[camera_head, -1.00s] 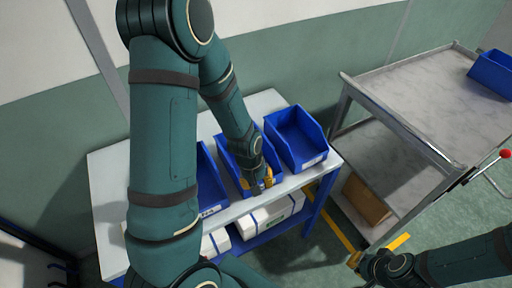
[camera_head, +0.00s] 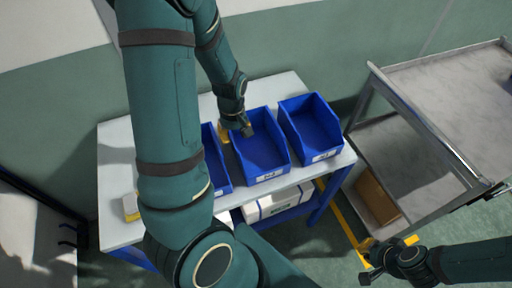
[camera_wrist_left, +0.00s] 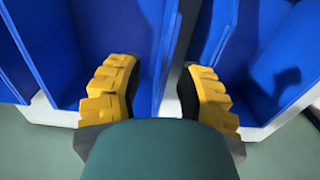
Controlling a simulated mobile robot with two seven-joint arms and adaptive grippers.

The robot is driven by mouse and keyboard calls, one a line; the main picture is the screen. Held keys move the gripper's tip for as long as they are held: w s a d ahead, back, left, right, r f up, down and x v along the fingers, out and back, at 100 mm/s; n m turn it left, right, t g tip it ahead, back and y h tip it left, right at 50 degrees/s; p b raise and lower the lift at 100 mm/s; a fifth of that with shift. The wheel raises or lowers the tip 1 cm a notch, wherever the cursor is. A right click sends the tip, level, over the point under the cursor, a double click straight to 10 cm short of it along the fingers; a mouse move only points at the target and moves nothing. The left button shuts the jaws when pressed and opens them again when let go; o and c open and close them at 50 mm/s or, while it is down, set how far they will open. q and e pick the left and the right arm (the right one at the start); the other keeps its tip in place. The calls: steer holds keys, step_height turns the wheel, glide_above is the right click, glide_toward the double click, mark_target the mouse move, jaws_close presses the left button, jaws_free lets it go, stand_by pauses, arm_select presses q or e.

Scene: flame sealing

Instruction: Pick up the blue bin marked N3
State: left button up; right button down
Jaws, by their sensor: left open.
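Three blue bins stand in a row on a white table: a left bin (camera_head: 212,165) partly hidden behind my left arm, a middle bin (camera_head: 262,150) and a right bin (camera_head: 312,128). Each of the middle and right bins has a white front label, too small to read, so I cannot tell which is N3. My left gripper (camera_head: 236,130) is open at the rear left side of the middle bin. In the left wrist view its yellow fingers (camera_wrist_left: 162,92) are apart, with blue bin walls and a narrow gap between them. My right gripper (camera_head: 388,258) is low at the right, away from the bins.
The white table (camera_head: 115,165) has bare surface at its left, with a small white and yellow object (camera_head: 130,207). A white box (camera_head: 280,203) sits on the shelf below. A grey cart (camera_head: 450,95) stands to the right, with a brown box (camera_head: 376,195) on its lower shelf.

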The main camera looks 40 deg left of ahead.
arm_select(q)
steer(key=f, duration=0.2)
steer(key=f+b, duration=0.1)
steer(key=f, duration=0.2)
steer(key=shift+s+a+f, duration=0.1)
steer(key=shift+a+f, duration=0.15)
steer(key=shift+f, duration=0.05)
jaws_close()
